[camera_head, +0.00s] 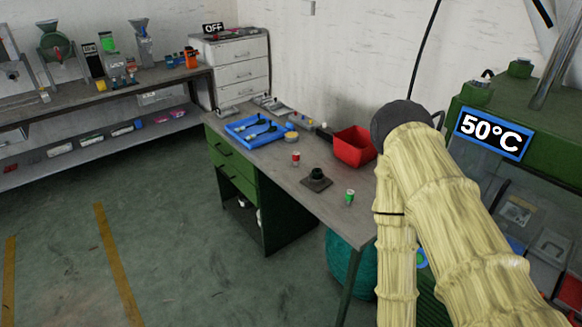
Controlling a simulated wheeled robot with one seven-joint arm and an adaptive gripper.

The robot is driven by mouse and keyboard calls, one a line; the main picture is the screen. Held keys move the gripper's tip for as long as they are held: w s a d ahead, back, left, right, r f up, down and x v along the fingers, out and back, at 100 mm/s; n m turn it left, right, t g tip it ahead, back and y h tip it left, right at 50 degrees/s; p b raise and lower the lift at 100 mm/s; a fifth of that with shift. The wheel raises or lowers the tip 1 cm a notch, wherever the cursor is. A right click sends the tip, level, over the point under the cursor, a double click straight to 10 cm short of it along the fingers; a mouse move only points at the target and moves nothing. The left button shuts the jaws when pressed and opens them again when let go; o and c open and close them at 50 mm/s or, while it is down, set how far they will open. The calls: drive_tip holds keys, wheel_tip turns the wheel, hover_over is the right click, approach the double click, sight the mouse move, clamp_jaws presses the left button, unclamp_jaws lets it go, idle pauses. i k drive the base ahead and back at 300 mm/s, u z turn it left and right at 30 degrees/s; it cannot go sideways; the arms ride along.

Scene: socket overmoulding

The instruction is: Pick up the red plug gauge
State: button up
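A small upright cylinder with red on it, which looks like the red plug gauge (295,159), stands on the grey workbench (255,165) near its middle, left of the red bin. A similar small green cylinder (349,198) stands nearer the bench's front right end. My arm, in a pale yellow sleeve, rises at the right and bends down past the bench's right end. My gripper is not in view; the arm's lower part runs out of the bottom of the picture.
A dark square block with a round black top (316,180) sits between the two cylinders. A blue tray (236,139) with tools and a red bin (354,148) stand farther back. A green machine with a 50°C sign (493,134) is at right. Floor left of the bench is clear.

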sight(296, 155)
drive_tip(key=u, duration=3.25)
drive_tip(key=k, duration=1.85)
drive_tip(key=z, duration=1.95)
drive_tip(key=i, duration=0.55)
